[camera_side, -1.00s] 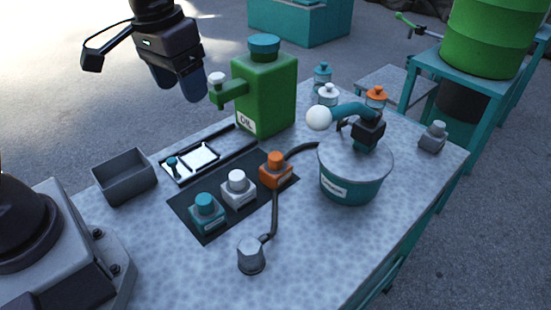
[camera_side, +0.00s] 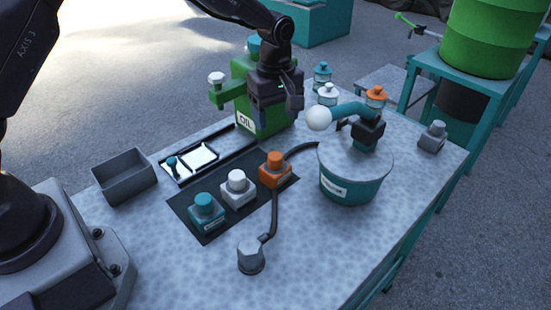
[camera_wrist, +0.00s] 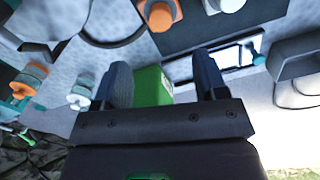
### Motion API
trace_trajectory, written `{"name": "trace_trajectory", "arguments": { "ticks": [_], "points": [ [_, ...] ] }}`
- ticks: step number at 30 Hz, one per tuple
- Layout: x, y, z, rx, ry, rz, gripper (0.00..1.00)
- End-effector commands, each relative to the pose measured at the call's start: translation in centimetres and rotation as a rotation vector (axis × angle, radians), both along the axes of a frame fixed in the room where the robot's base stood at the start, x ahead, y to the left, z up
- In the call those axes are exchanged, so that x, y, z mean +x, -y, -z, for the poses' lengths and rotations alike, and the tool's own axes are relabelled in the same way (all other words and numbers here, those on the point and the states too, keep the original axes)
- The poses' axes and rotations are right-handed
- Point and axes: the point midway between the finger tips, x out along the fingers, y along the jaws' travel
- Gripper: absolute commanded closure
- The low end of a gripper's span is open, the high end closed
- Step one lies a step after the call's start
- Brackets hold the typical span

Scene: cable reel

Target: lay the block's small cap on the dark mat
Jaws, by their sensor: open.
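The dark mat (camera_side: 207,236) lies on the table with a teal-capped block (camera_side: 206,211), a white-capped block (camera_side: 238,188) and an orange-capped block (camera_side: 275,169) standing on it. A small grey block (camera_side: 432,140) with a small grey cap (camera_side: 438,127) on top stands apart near the table's right edge. I cannot tell which block's cap the task names. My gripper (camera_wrist: 163,78) is open and empty, its two fingers spread in the wrist view. In the side view it hangs in front of the green oil can (camera_side: 243,98), well above the table, away from the grey block.
A cable runs by the mat to a grey fitting (camera_side: 250,258). Several small jars (camera_side: 327,95) stand behind. A grey bin (camera_side: 125,177) is at left. The front table is clear.

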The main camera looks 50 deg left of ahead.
Motion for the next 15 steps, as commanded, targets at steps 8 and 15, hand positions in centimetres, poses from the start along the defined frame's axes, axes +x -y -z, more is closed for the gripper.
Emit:
{"name": "trace_trajectory", "arguments": {
  "ticks": [8,15],
  "points": [
    [-0.1,0.0,5.2,0.0,-0.004,0.003,0.34],
    [-0.1,-0.1,7.0,0.0,-0.003,0.003,0.34]
  ]
}}
